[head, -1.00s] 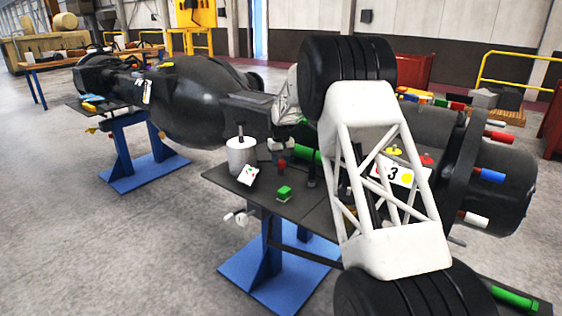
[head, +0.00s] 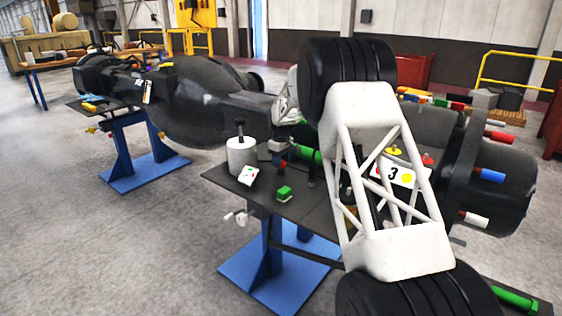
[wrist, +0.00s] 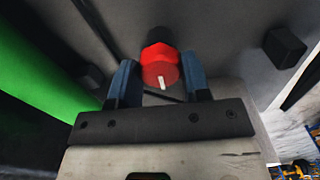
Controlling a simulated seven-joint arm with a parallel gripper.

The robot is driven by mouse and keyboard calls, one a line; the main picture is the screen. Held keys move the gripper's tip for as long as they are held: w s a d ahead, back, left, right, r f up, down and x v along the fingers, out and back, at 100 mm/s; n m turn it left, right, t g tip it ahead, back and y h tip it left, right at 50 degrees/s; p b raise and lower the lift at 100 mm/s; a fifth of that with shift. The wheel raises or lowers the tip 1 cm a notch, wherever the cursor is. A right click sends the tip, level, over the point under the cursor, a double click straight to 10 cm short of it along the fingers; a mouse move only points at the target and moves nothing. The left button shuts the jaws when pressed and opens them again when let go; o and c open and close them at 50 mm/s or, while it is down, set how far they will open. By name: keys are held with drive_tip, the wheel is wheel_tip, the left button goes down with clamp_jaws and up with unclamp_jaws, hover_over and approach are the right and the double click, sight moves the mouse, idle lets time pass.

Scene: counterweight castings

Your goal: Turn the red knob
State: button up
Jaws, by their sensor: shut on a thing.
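The red knob (wrist: 160,66) sits between the two blue fingers of my gripper (wrist: 160,80) in the wrist view. It has a faceted side and a white pointer mark that runs toward the bottom of the picture. My gripper is shut on it, one finger at each side. In the head view the red knob (head: 283,164) is a small red spot on the dark bench, right under my gripper (head: 281,158). My arm covers part of the area there.
A green block (head: 284,193), a white cylinder with a dark post (head: 241,157) and a tilted white card (head: 247,176) are near the knob on the bench. A green bar (head: 307,154) lies close behind.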

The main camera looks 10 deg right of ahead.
drive_tip(key=o, duration=0.9)
drive_tip(key=shift+r, duration=0.1)
drive_tip(key=shift+r, duration=3.85)
